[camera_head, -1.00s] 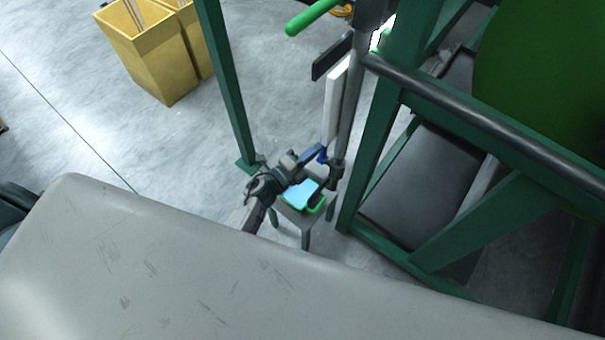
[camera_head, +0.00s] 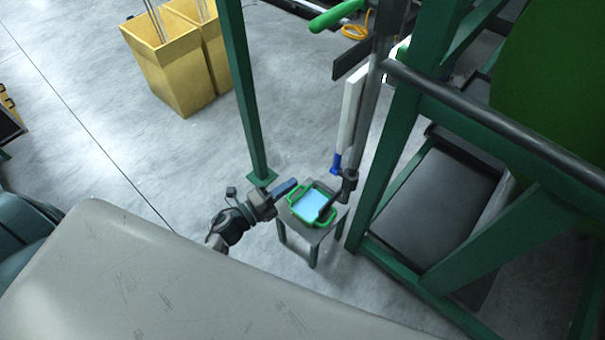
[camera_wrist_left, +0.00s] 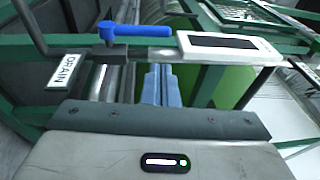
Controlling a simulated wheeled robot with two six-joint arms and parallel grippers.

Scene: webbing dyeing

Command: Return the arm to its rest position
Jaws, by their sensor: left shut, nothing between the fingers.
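My left arm comes in at the lower middle of the head view. Its gripper (camera_head: 288,187) has blue fingers pressed together with nothing between them. It is just left of the green-rimmed tray (camera_head: 294,214) and apart from the upright pipe. In the left wrist view the shut fingers (camera_wrist_left: 162,84) point away from the camera, below a blue lever handle (camera_wrist_left: 140,31). A blue part (camera_head: 337,163) also shows beside the pipe in the head view. My right gripper is not in view.
The tray holds light blue liquid and stands on a small grey stool (camera_head: 313,246). A green post (camera_head: 243,95) and the green machine frame (camera_head: 385,165) flank it. Yellow bins (camera_head: 165,65) stand at the back left. A DRAIN sign (camera_wrist_left: 66,73) hangs left of the lever.

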